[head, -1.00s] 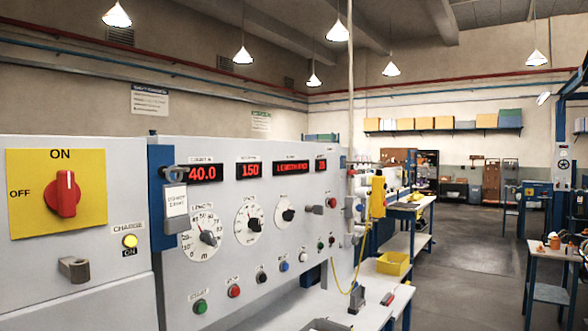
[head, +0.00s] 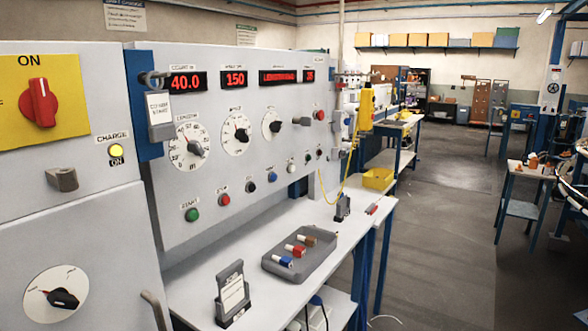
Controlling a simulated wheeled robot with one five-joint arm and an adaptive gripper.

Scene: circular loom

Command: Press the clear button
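The grey control panel (head: 240,140) stands on the left with a row of small round buttons along its lower part. From left to right I see a green button (head: 192,215), a red button (head: 224,200), a black button (head: 250,188), a blue button (head: 272,176) and a white button (head: 291,168), with smaller dark ones further right. The small labels above the buttons are too blurred to tell which one reads clear. The displays above show 40.0 (head: 186,82) and 150 (head: 234,79). My gripper is not in view.
A white bench (head: 215,290) below the panel holds a grey tray (head: 310,268) with several coloured pieces, and a card stand (head: 232,295). A yellow bin (head: 378,179) sits further back. A tag (head: 159,108) hangs from a panel latch. The floor (head: 440,240) to the right is open.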

